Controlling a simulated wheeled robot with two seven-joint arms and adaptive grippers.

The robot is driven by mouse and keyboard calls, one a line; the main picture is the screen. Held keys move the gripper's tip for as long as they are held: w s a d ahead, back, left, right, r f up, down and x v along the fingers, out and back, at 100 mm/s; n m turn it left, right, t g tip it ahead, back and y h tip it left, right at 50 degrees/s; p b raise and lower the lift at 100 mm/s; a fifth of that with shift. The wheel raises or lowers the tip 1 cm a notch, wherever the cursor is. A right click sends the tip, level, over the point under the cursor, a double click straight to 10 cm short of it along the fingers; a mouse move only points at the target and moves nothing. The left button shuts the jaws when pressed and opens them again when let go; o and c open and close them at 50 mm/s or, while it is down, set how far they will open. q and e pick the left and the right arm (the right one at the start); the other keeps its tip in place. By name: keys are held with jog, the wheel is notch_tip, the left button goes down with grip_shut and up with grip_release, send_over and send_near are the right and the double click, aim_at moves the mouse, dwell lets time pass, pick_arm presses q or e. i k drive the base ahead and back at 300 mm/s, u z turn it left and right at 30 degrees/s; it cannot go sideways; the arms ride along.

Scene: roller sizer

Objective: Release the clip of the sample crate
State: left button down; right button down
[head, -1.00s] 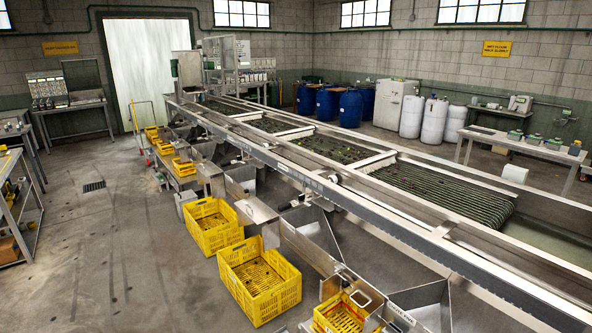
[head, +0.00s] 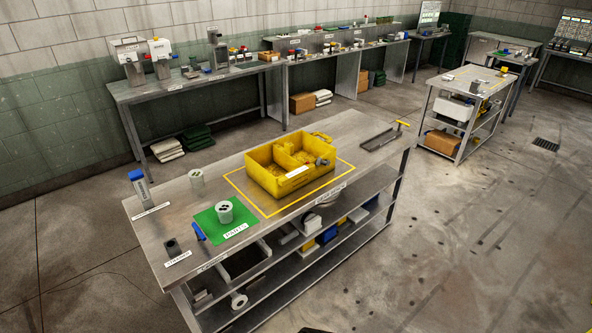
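A yellow crate (head: 262,181) with a divider inside stands on the metal workbench (head: 200,251), within a yellow outlined square. It seems to be the sample crate. It carries a white label on its near side and a grey round part (head: 322,162) at its right end; whether this is the clip cannot be told at this size. A yellow loop (head: 321,137) shows at the crate's far right corner.
A green mat (head: 238,236) with a white cup (head: 225,211) lies left of the crate. Also on the bench are a pale cylinder (head: 197,183), a blue-capped bottle (head: 140,187) and a long grey tray (head: 379,140). Open floor lies right of the bench; more benches line the wall.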

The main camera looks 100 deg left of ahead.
aim_at(319, 160)
jog(key=u, duration=3.35)
jog(key=i, duration=1.65)
